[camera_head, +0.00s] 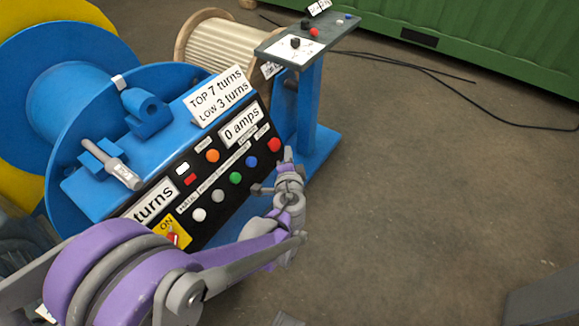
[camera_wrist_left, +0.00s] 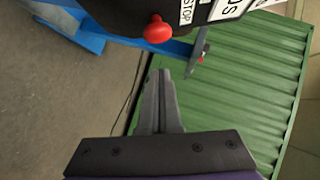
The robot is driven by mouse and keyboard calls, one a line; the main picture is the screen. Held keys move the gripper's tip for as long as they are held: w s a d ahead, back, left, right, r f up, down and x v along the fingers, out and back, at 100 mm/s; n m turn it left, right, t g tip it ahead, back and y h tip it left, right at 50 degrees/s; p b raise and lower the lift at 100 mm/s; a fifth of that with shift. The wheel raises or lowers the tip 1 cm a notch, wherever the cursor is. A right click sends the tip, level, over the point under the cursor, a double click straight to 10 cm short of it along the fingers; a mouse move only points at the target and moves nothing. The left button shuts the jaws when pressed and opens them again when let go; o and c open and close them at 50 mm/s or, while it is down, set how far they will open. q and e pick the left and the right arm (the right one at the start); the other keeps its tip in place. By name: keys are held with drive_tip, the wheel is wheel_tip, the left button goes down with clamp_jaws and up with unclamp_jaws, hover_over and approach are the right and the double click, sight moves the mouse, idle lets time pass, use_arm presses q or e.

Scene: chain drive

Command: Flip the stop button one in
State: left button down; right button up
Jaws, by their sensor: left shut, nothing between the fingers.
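The control panel (camera_head: 225,170) is a black face on a blue machine, with several coloured buttons. The red stop button (camera_head: 274,145) is at its upper right end. In the left wrist view the red stop button (camera_wrist_left: 157,30) stands out as a round knob beside a STOP label (camera_wrist_left: 187,12). My left gripper (camera_head: 288,155) is just right of the stop button in the head view. In the left wrist view the left gripper (camera_wrist_left: 160,75) is shut and empty, its tips just below the button, with a visible gap in the picture. My right gripper is not in view.
Other buttons, such as the blue (camera_head: 252,161) and green (camera_head: 235,178) ones, line the panel close by. A blue post with a grey control shelf (camera_head: 320,42) stands behind. A green container (camera_head: 480,45) and black cables (camera_head: 440,80) lie beyond. The floor at right is mostly clear.

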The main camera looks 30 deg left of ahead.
sight(274, 147)
use_arm(q)
drive_tip(key=a, duration=0.1)
drive_tip(key=a+f, duration=0.1)
drive_tip(key=w+a+b, duration=0.1)
drive_tip(key=shift+w+a+f, duration=0.1)
drive_tip(key=shift+a+f, duration=0.25)
drive_tip(key=shift+a, duration=0.05)
drive_tip(key=shift+a, duration=0.1)
drive_tip(key=shift+a+f, duration=0.35)
drive_tip(key=shift+a, duration=0.4)
